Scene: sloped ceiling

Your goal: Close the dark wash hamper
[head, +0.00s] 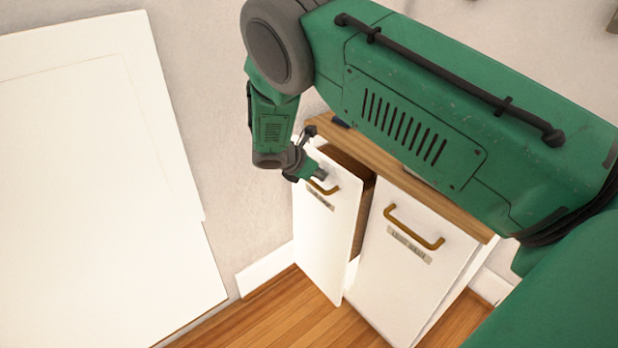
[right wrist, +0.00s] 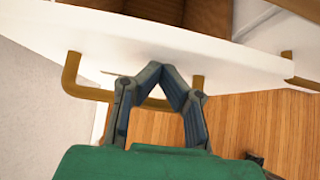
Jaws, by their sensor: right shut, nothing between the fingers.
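The cabinet has two white fronts with brass handles and small labels too small to read surely. The left front (head: 326,235), apparently the dark wash hamper, stands tilted out, with its brown inside (head: 362,215) showing behind it. Its brass handle (head: 322,187) also shows in the right wrist view (right wrist: 72,75). My right gripper (head: 318,173) is shut and empty at the top of this front, close to the handle. In the right wrist view its fingertips (right wrist: 163,73) meet over the white front; I cannot tell whether they touch it. My left gripper is not in view.
The right front (head: 400,275) looks shut, with its own brass handle (head: 412,228). A wooden top (head: 400,175) covers the cabinet, with a small dark item (head: 341,123) on it. A large white panel (head: 90,180) stands left. Wooden floor (head: 275,315) is clear in front.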

